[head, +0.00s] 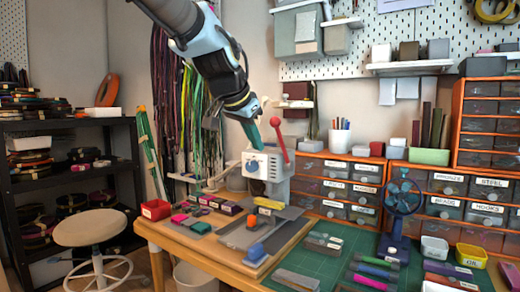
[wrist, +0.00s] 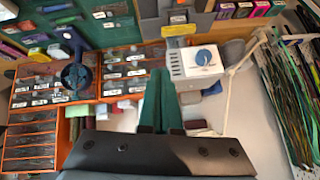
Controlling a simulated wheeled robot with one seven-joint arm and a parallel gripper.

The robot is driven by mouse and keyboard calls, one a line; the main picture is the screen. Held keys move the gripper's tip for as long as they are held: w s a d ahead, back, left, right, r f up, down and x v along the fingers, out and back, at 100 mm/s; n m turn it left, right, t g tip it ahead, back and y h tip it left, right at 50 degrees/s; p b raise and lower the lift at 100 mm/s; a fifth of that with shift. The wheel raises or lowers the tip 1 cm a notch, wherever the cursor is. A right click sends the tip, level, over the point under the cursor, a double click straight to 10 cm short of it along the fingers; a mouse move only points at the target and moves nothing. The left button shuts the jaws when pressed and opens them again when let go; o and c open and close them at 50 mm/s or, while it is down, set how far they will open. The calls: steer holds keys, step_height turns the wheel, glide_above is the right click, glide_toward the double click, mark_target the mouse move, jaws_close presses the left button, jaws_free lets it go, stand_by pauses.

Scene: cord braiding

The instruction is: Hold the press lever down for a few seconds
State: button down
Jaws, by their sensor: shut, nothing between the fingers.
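The press (head: 270,166) stands on a wooden base on the workbench, a pale box with a blue dial on its front. Its red lever (head: 281,142) stands up from the right side, with a round red knob on top, leaning slightly left. My gripper (head: 257,144) points down just above the press box, left of the lever, and looks apart from it. Its teal fingers are together and hold nothing. In the wrist view the fingers (wrist: 160,76) are closed beside the press box (wrist: 196,62); I cannot make out the red lever there.
A green cutting mat (head: 335,255) with strips and tools covers the bench's right part. A blue fan (head: 400,205) stands on it. Labelled drawers (head: 340,187) line the back. A round stool (head: 90,228) stands at left, and cords hang behind my arm.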

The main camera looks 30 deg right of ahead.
steer(key=s+a+r, duration=0.3)
steer(key=a, duration=0.2)
steer(key=shift+s+r, duration=0.15)
steer(key=shift+r, duration=0.05)
